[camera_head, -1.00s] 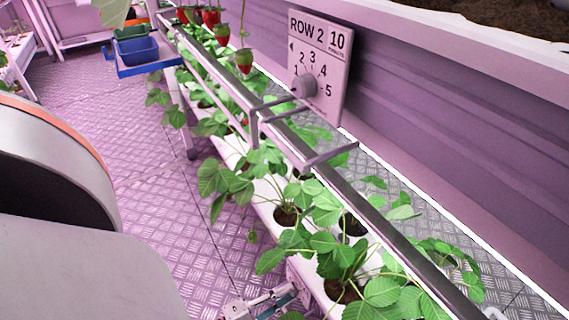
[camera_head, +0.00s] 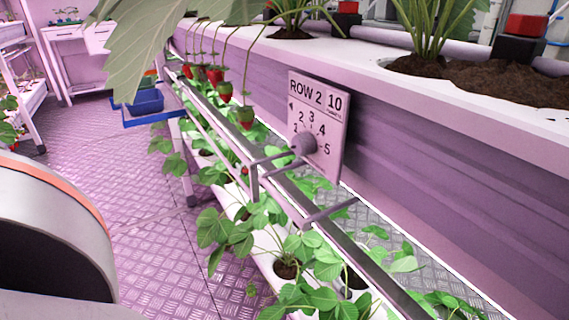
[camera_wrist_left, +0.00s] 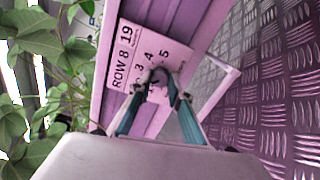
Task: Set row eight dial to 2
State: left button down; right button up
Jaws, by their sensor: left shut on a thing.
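In the left wrist view, a pale dial plate (camera_wrist_left: 127,56) reads "ROW 8" and "19" and appears rotated. Its numbers 3, 4 and 5 show, and the rest are covered or unclear. My left gripper (camera_wrist_left: 160,82), with teal fingers, is shut on the grey dial knob (camera_wrist_left: 158,92) in front of the plate. I cannot tell which number the knob points to. The head view shows a different dial plate (camera_head: 331,118), marked "ROW 2" and "10", with its own knob (camera_head: 303,144). My right gripper is not in view.
Green leaves (camera_wrist_left: 68,50) crowd the left side of the wrist view, close to the plate. In the head view, a metal rail (camera_head: 345,243) runs past strawberry plants, and blue trays (camera_head: 146,102) sit at the far left. The patterned floor (camera_head: 130,195) is clear.

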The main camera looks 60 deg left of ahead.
pick_arm(q)
jog(key=c, duration=1.8)
grip_release()
jog(key=shift+c, duration=0.2)
jog(key=shift+r, duration=0.15)
notch_tip(320, 180, up, 10)
jog(key=shift+w, duration=0.1)
jog(key=shift+c, duration=0.2)
